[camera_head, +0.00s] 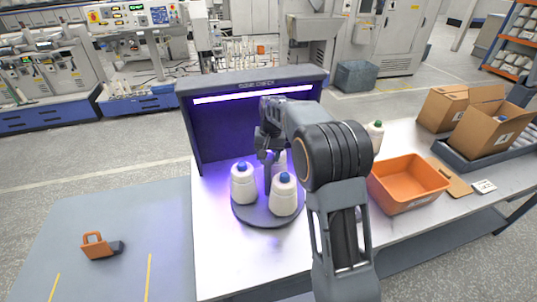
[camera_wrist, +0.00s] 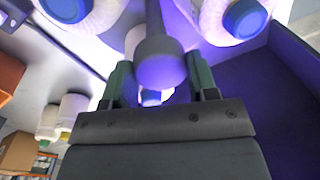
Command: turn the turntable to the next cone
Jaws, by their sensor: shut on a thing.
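The dark round turntable (camera_head: 243,214) stands on the bench in front of the lit booth. Three white cones with blue tips, a left one (camera_head: 243,186), a front one (camera_head: 284,198) and a partly hidden back one (camera_head: 280,160), stand upright on it. My gripper (camera_head: 268,155) reaches down among them at the turntable's middle. In the wrist view, my gripper (camera_wrist: 160,82) is shut on the grey centre post (camera_wrist: 158,60), with its round end between the fingers. Cones with blue tips (camera_wrist: 243,18) surround it there. The arm hides part of the turntable's right side.
The booth (camera_head: 200,125) stands close behind the turntable. An orange bin (camera_head: 400,194) and a green-tipped cone (camera_head: 375,138) are to the right, with cardboard boxes (camera_head: 485,130) beyond. An orange-handled item (camera_head: 97,246) lies on the grey surface at left. The bench front is clear.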

